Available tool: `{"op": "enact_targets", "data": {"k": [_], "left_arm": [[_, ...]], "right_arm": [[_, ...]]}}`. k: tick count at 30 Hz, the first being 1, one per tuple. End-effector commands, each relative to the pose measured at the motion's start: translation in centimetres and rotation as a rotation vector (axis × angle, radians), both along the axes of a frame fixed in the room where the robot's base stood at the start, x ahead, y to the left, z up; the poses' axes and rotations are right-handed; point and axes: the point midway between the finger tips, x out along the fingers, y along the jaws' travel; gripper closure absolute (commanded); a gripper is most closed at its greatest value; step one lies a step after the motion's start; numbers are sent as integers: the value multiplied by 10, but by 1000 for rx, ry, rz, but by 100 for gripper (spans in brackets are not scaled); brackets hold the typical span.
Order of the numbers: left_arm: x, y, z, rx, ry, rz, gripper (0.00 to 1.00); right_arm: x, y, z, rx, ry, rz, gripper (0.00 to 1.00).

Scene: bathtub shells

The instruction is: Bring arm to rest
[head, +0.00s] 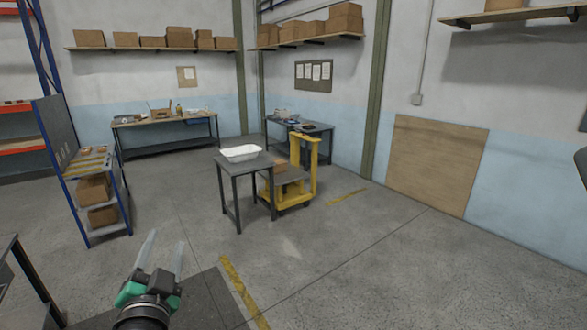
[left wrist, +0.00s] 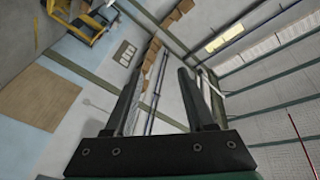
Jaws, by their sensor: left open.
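My left gripper (head: 164,258) is at the bottom of the head view, pointing up and away from the camera, with its two grey fingers apart and nothing between them. In the left wrist view the two dark fingers (left wrist: 160,95) stand apart with only the far wall and ceiling behind them. A white bathtub shell (head: 240,153) lies on a small dark table (head: 245,167) in the middle of the room, well away from the gripper. My right gripper does not show in either view.
A yellow cart (head: 303,170) stands beside the small table. A blue-framed shelf rack (head: 88,165) with boxes stands at the left. Workbenches (head: 165,121) line the back walls. A dark table edge (head: 20,270) shows at lower left. The floor (head: 370,260) at the right is clear.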

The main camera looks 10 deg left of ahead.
Motion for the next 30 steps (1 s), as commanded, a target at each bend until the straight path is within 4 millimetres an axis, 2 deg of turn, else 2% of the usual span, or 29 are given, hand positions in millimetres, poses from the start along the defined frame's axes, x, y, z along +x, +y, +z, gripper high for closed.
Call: {"op": "enact_targets", "data": {"k": [1, 3, 5, 6, 8, 9, 11, 13, 14, 15, 18, 21, 25, 30], "left_arm": [[-10, -19, 41, -43, -110, -58, 45], [-30, -43, 94, -113, -260, -148, 45], [-52, -61, 135, -173, -384, -230, 45], [-70, -72, 160, -213, -463, -288, 45], [-99, -85, 193, -272, -576, -377, 45], [-120, -92, 211, -311, -646, -438, 45], [-154, -101, 234, -376, -748, -543, 45], [-195, -118, 251, -500, -845, -720, 45], [-191, -122, 250, -598, -837, -778, 45], [-189, -120, 286, -603, -835, -770, 45], [-188, -120, 327, -597, -833, -765, 45], [-187, -120, 358, -596, -832, -763, 45], [-187, -119, 380, -596, -831, -761, 45], [-187, -119, 381, -595, -830, -759, 45]], "right_arm": [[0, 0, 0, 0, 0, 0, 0], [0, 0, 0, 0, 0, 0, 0], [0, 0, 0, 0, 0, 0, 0], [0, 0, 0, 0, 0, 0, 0], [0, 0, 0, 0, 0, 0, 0], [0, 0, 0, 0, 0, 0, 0], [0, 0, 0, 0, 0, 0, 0], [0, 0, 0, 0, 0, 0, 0], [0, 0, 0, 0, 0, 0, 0], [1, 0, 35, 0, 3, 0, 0], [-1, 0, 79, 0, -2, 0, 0], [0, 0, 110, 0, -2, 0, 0], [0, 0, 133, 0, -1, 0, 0], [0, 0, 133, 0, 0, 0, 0]]}}
